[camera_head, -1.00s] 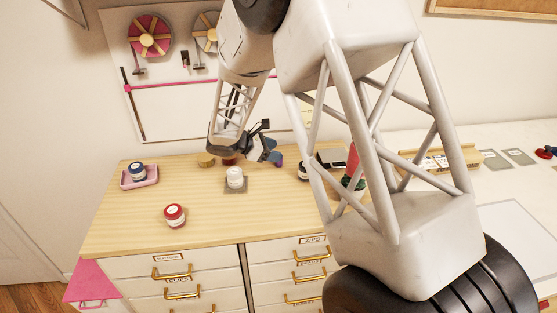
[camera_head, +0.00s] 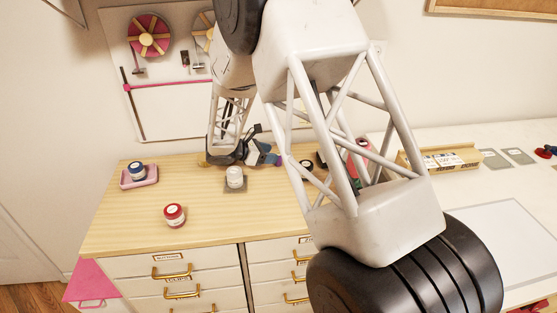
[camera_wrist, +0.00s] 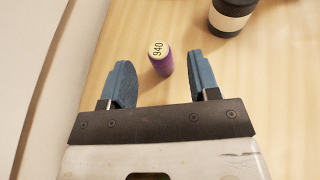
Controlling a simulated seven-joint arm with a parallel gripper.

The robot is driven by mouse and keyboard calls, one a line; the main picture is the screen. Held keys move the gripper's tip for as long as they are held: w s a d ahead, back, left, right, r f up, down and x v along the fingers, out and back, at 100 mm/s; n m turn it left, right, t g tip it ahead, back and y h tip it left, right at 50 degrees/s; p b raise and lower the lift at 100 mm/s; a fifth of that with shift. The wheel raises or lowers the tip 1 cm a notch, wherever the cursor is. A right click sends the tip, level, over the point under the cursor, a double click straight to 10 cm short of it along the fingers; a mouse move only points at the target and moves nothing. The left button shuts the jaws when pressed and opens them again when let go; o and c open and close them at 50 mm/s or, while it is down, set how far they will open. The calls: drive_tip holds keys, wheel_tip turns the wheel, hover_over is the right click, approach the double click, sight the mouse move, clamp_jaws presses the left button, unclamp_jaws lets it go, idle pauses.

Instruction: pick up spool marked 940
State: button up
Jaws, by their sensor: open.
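A purple spool with a pale top marked 940 (camera_wrist: 160,60) stands on the wooden cabinet top in the wrist view. It is a little beyond my gripper (camera_wrist: 163,85), centred between the lines of its two blue fingers. My gripper is open, and nothing is between the fingertips that they touch. In the head view my gripper (camera_head: 268,156) is low over the back of the cabinet top, and a small bit of purple (camera_head: 279,160) shows at its fingertips. Most of the spool is hidden there.
A black container with a white band (camera_wrist: 232,14) stands beyond the spool to the right. On the cabinet top (camera_head: 122,213) are a white spool (camera_head: 234,176), a red-topped spool (camera_head: 174,214) and a blue-topped one on a pink tray (camera_head: 150,179). The front middle is clear.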

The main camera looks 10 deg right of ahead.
drive_tip(key=shift+w+d+f, duration=0.1)
drive_tip(key=shift+d+f, duration=0.1)
drive_tip(key=shift+d, duration=0.2)
drive_tip(key=shift+d, duration=0.1)
drive_tip(key=shift+x, duration=2.55)
drive_tip(key=c, duration=1)
